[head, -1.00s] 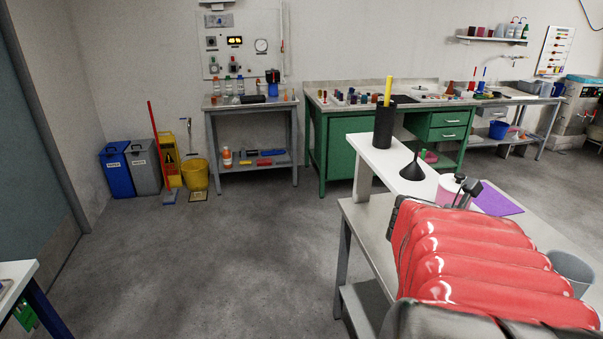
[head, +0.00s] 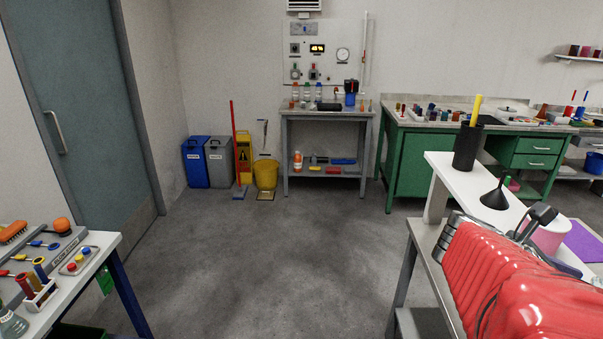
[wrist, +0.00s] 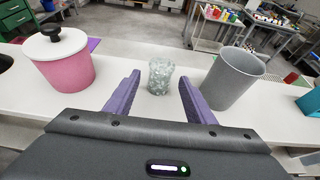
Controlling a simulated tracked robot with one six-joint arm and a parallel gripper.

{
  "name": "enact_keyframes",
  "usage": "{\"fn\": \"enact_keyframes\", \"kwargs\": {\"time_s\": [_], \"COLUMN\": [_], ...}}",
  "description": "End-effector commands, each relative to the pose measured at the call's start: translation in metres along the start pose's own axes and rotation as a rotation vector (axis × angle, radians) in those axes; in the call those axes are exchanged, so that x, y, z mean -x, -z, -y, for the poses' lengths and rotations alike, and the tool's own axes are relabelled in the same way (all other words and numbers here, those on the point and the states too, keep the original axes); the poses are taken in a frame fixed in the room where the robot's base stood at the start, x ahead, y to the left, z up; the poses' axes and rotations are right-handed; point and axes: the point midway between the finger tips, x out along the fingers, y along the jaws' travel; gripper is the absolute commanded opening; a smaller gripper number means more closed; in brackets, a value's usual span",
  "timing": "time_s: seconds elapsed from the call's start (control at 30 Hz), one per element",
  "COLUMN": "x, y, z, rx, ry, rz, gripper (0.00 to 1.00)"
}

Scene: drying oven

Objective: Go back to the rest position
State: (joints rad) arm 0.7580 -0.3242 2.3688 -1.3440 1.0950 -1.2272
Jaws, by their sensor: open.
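My gripper (wrist: 160,98) is open in the wrist view, with its two purple fingers apart and nothing held between them. Beyond the fingertips a clear glass with pale contents (wrist: 160,76) stands upright on the white bench (wrist: 134,62). In the head view my red-sleeved arm reaches over the bench at the lower right.
The pink pot with a white lid (wrist: 60,62) stands left of my gripper and a grey cup (wrist: 233,78) stands right. A table with tools (head: 105,240) is at lower left. Floor between is clear.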

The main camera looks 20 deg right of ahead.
Motion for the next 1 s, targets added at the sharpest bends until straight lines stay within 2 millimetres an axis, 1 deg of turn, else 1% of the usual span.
{"fn": "enact_keyframes", "kwargs": {"time_s": [0.03, 0.37, 0.47, 0.6, 0.67, 0.77, 0.87, 0.97, 1.0], "x": [0.002, 0.002, 0.006, 0.019, 0.027, 0.041, 0.057, 0.077, 0.086], "y": [-0.003, -0.004, -0.008, -0.018, -0.019, -0.011, 0.01, 0.035, 0.046], "z": [0.001, 0.0, -0.006, -0.022, -0.029, -0.038, -0.042, -0.044, -0.046], "rx": [-0.007, -0.008, -0.003, 0.0, -0.015, -0.071, -0.175, -0.295, -0.348], "ry": [-0.003, -0.006, -0.02, -0.06, -0.08, -0.116, -0.147, -0.171, -0.179], "rz": [0.003, 0.005, 0.014, 0.031, 0.027, -0.011, -0.092, -0.194, -0.241], "gripper": [0.5, 0.5, 0.5, 0.5, 0.5, 0.5, 0.5, 0.5, 0.5]}}
